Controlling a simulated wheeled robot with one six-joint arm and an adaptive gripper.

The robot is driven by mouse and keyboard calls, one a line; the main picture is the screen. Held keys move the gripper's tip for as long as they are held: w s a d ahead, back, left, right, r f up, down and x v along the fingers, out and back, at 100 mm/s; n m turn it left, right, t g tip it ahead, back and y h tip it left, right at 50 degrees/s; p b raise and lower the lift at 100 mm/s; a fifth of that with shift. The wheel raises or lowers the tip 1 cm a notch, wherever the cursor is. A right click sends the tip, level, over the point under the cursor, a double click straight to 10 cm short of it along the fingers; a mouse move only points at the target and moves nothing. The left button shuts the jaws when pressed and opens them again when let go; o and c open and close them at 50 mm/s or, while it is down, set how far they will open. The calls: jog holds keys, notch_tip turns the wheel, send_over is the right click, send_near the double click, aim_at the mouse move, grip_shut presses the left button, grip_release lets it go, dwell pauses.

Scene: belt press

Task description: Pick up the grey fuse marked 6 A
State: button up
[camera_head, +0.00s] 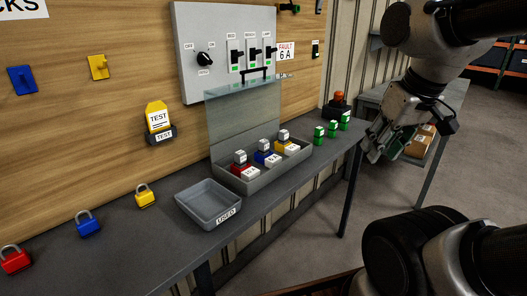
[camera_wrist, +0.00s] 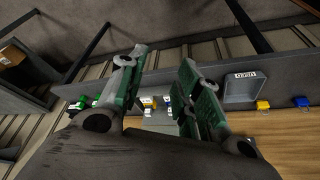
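A grey tray (camera_head: 250,183) with a raised clear cover (camera_head: 243,118) stands on the bench in the head view. In it are small grey upright pieces (camera_head: 240,157) and red, blue and yellow blocks with white labels. These labels are too small to read, so I cannot tell which piece is the grey 6 A fuse. My gripper (camera_head: 377,148) is in the air to the right of the bench, apart from the tray. In the wrist view my gripper (camera_wrist: 163,68) has its two green-padded fingers apart with nothing between them; they partly hide the tray.
A grey tray labelled USED (camera_head: 184,205) is left of the fuse tray. Several green pieces (camera_head: 319,135) and a red-topped beacon (camera_head: 338,103) stand to its right. Padlocks (camera_head: 88,223) lie on the left bench.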

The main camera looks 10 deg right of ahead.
jog(key=shift+o, duration=1.2)
jog(key=shift+a+f, duration=0.25)
jog(key=w+a+f+m+g+y, duration=0.1)
jog(key=w+a+f+m+y, duration=0.25)
jog(key=a+m+y, duration=0.35)
jog(key=w+a+f+m+g+y, duration=0.1)
jog(key=w+a+f+m+y, duration=0.3)
jog(key=a, duration=0.6)
jog(key=m+t+h, duration=0.2)
jog(key=m+t, duration=0.9)
jog(key=m, duration=0.7)
send_near(267, 142)
jog(key=x, duration=0.4)
jog(key=shift+a+f, duration=0.25)
jog(key=shift+f, duration=0.05)
jog(key=x, duration=0.7)
jog(key=shift+w+d+r, duration=0.1)
jog(key=shift+w+r, duration=0.1)
jog(key=shift+w, duration=0.05)
jog(key=c, duration=1.1)
